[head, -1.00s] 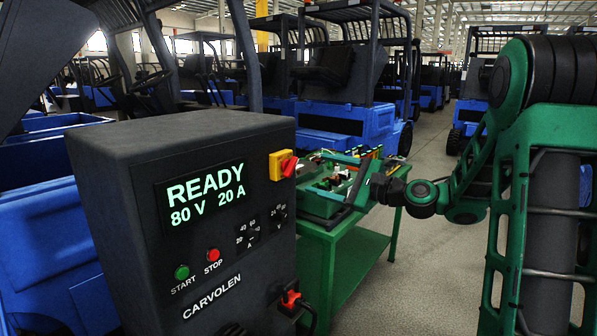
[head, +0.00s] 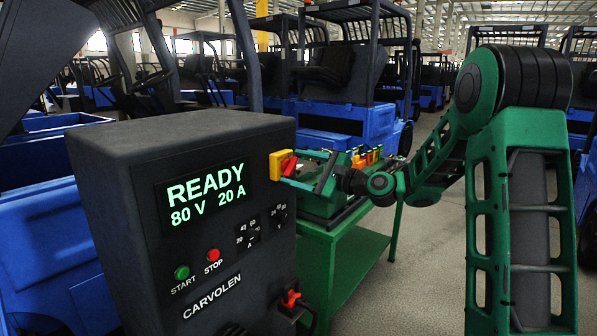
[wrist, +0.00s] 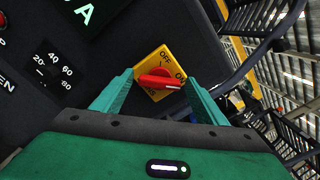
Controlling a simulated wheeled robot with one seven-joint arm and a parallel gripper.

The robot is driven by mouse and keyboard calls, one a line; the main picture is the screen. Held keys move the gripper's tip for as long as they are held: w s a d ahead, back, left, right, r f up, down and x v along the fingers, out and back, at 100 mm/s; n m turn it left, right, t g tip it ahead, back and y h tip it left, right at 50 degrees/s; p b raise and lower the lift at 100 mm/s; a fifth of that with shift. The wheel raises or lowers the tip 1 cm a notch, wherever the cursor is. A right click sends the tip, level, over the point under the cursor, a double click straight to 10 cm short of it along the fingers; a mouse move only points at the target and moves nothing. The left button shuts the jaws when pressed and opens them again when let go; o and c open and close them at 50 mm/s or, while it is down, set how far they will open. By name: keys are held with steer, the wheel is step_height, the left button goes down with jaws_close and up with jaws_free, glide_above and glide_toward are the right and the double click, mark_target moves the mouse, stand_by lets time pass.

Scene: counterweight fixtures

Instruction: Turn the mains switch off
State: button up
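The mains switch is a red handle (head: 289,166) on a yellow plate (head: 276,165), at the upper right of the dark charger cabinet's front. In the wrist view the red handle (wrist: 158,82) lies roughly level across the yellow plate (wrist: 158,62). Its white-marked end is at the right, by the ON lettering; OFF is above it. My gripper (wrist: 159,79) is open, with one green finger on each side of the handle. Contact between fingers and handle cannot be made out. In the head view my gripper (head: 318,172) is just right of the switch.
The charger cabinet (head: 120,240) shows READY 80 V 20 A, with a green START button (head: 182,272), a red STOP button (head: 213,255) and two dials. A green bench (head: 350,265) stands behind its right side. Blue forklifts (head: 335,145) fill the background.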

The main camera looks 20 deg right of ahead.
steer(key=c, duration=0.7)
steer(key=shift+d, duration=0.2)
steer(key=shift+c, duration=0.2)
steer(key=shift+a, duration=0.1)
steer(key=shift+n, duration=0.3)
steer(key=n, duration=0.3)
steer(key=shift+f, duration=0.1)
steer(key=n, duration=0.5)
steer(key=shift+s+a+f+n, duration=0.1)
steer(key=shift+f+n, duration=0.1)
steer(key=shift+n, duration=0.2)
steer(key=n, duration=0.4)
steer(key=shift+f, duration=0.15)
steer(key=shift+f+n, duration=0.2)
steer(key=shift+n, duration=2)
